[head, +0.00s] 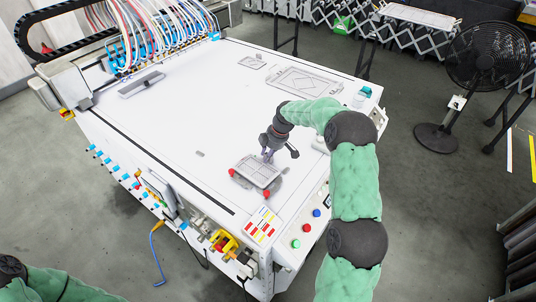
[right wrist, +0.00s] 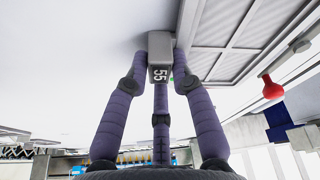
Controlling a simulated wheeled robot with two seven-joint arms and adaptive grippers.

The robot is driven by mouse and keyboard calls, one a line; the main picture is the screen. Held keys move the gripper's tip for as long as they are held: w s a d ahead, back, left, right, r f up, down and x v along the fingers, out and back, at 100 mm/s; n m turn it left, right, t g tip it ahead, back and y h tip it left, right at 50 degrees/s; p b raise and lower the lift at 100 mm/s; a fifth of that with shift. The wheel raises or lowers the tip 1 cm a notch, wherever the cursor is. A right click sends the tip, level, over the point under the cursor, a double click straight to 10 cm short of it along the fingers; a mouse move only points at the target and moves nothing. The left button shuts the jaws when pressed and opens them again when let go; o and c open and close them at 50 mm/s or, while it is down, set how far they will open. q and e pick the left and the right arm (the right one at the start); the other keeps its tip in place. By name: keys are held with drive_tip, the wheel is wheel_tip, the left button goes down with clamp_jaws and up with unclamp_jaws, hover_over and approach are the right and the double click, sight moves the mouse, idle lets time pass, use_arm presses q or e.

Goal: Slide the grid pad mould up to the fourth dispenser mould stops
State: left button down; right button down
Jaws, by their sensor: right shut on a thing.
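The grid pad mould (head: 257,172), a light grey plate with raised panels, lies flat near the front of the white table. It also shows in the right wrist view (right wrist: 236,36). My right gripper (head: 267,156) is at the mould's far edge. In the right wrist view its fingers (right wrist: 158,62) are shut on a grey block marked 55 (right wrist: 160,50), which touches the mould's edge. I cannot tell which parts are the fourth dispenser's stops. My left gripper is out of view.
The white table (head: 190,110) is mostly clear. A grey tray (head: 141,84) lies below the hoses (head: 150,35) at the back left. A small plate (head: 252,62) and a larger framed plate (head: 307,81) lie at the back. Coloured buttons (head: 307,228) line the near right corner.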

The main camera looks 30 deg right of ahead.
drive_tip(key=shift+s+a+f, duration=0.1)
drive_tip(key=shift+a+f, duration=0.05)
drive_tip(key=shift+f, duration=0.25)
drive_tip(key=shift+n+h+b, duration=0.3)
drive_tip(key=shift+n, duration=0.1)
drive_tip(key=shift+a, duration=0.15)
drive_tip(key=shift+w, duration=0.35)
drive_tip(key=c, duration=1)
unclamp_jaws()
drive_tip(key=shift+w, duration=0.1)
drive_tip(key=shift+r, duration=0.1)
drive_tip(key=shift+d+r, duration=0.2)
drive_tip(key=shift+r, duration=0.15)
drive_tip(key=v, duration=1.1)
